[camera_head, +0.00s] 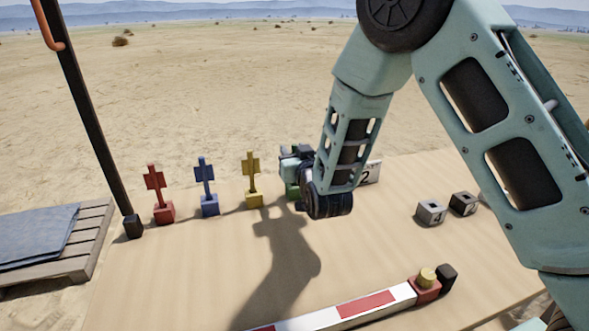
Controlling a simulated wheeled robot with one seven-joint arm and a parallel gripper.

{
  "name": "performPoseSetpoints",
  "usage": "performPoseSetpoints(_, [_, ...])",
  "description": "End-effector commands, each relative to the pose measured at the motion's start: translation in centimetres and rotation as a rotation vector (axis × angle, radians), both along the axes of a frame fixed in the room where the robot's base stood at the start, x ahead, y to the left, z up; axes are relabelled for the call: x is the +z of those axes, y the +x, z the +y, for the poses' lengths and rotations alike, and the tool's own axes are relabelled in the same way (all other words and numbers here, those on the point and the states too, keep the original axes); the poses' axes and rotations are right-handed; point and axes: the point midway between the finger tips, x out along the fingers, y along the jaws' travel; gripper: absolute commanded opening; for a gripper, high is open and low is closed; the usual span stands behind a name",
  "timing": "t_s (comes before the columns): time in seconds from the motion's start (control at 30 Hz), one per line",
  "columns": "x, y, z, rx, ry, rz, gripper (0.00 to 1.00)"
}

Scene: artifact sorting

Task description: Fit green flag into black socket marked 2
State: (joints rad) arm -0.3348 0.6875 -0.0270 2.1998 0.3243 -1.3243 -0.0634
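The green flag (291,191) stands on the table in line with the other flags. Only part of its green base shows, as my gripper (291,157) is at its upper part and hides it. Whether the fingers are closed on the flag cannot be made out. A black socket block (463,204) sits on the right side of the table, next to a grey block; its mark is too small to read. My gripper is well left of the black block.
Red (155,190), blue (207,188) and yellow (252,182) flags stand left of the green one. A grey block (430,213) adjoins the black one. A red-white barrier (345,312) lies at the table's front. A dark pole (95,125) rises at left. The middle table is clear.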

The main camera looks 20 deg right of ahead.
Motion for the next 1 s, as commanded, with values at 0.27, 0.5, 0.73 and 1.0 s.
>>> performPoseSetpoints(0.27, [0.0,0.1,0.0,0.000,0.000,0.001,0.18])
performPoseSetpoints(0.5, [0.0,0.0,0.0,0.000,0.000,0.000,0.00])
performPoseSetpoints(0.73, [0.7,0.0,0.0,0.000,0.001,-0.002,0.00])
performPoseSetpoints(1.0, [5.6,0.0,0.0,0.000,0.002,-0.005,0.00])
